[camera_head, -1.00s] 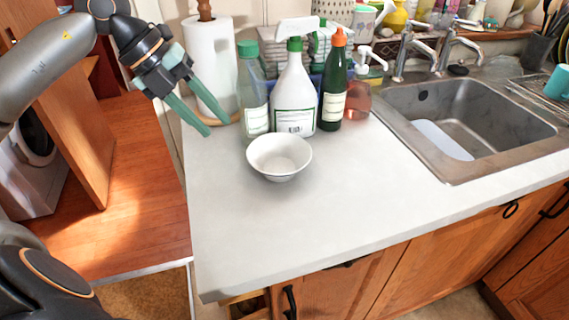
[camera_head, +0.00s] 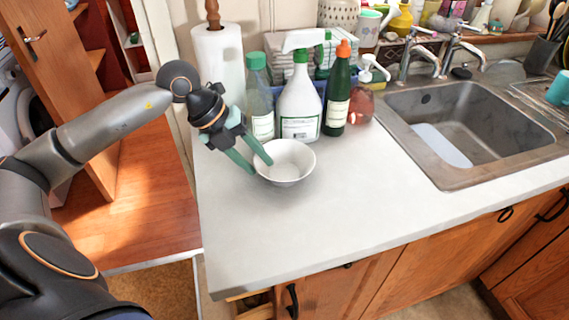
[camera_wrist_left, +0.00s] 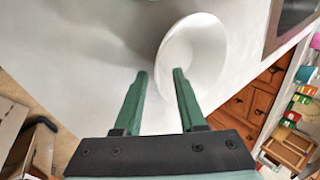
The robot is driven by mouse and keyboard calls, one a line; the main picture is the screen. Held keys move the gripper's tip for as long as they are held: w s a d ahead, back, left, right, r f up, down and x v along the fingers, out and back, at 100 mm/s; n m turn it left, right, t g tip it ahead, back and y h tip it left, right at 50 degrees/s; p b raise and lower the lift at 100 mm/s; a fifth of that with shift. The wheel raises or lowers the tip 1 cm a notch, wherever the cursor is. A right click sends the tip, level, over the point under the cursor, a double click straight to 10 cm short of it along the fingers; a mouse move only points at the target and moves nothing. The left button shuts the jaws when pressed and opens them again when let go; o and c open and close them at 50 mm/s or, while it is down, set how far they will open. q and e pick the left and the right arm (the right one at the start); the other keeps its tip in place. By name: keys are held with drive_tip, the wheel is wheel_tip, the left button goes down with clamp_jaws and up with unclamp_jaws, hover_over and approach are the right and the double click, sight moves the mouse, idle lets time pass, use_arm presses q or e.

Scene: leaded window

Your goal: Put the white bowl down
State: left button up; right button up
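The white bowl (camera_head: 292,158) stands upright on the white countertop (camera_head: 310,225), in front of the bottles. My left gripper (camera_head: 260,168) is at the bowl's left rim, pointing down, with its two green fingers apart. In the left wrist view, the bowl (camera_wrist_left: 205,45) lies at the right finger, which reaches over its inside, and the left finger is outside the rim. The rim is between the fingers of the gripper (camera_wrist_left: 160,73), with a gap visible, so it is not clamped. My right gripper is not in view.
A green-capped bottle (camera_head: 259,100), a white spray bottle (camera_head: 299,105) and a dark green bottle (camera_head: 338,95) stand close behind the bowl. A paper towel roll (camera_head: 218,65) is at the back left. The sink (camera_head: 470,125) is at right. The front counter is clear.

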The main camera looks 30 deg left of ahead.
use_arm(q)
drive_tip(key=shift+x, duration=0.85)
drive_tip(key=shift+c, duration=0.3)
clamp_jaws()
idle(0.5)
